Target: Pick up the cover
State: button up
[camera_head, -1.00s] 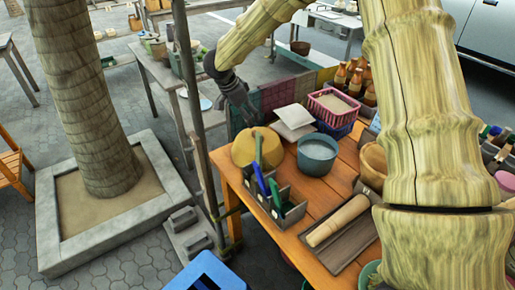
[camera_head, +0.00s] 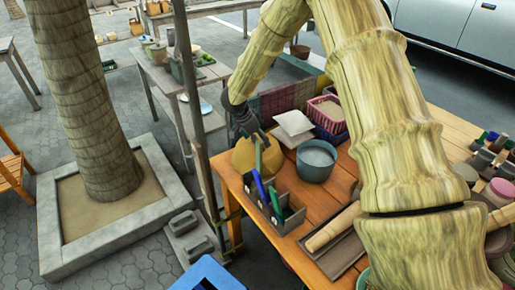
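A tan-yellow, rounded piece (camera_head: 243,157) sits at the left end of the wooden table and looks like the cover. My gripper (camera_head: 251,128), dark grey, hangs down at its top, with its fingers close to or touching it. Whether the fingers have closed on it is too small to tell. My arm's large links block part of the table's right side.
A grey-blue pot (camera_head: 317,161) and white square plates (camera_head: 293,127) stand right of the tan piece. A grey holder (camera_head: 291,218) with blue and green handled tools is just in front. A pink basket (camera_head: 327,113) stands behind, and a thin pole (camera_head: 199,130) rises at the left.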

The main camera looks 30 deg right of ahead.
jog(key=shift+d+f, duration=0.1)
jog(key=shift+f, duration=0.05)
jog(key=c, duration=1.5)
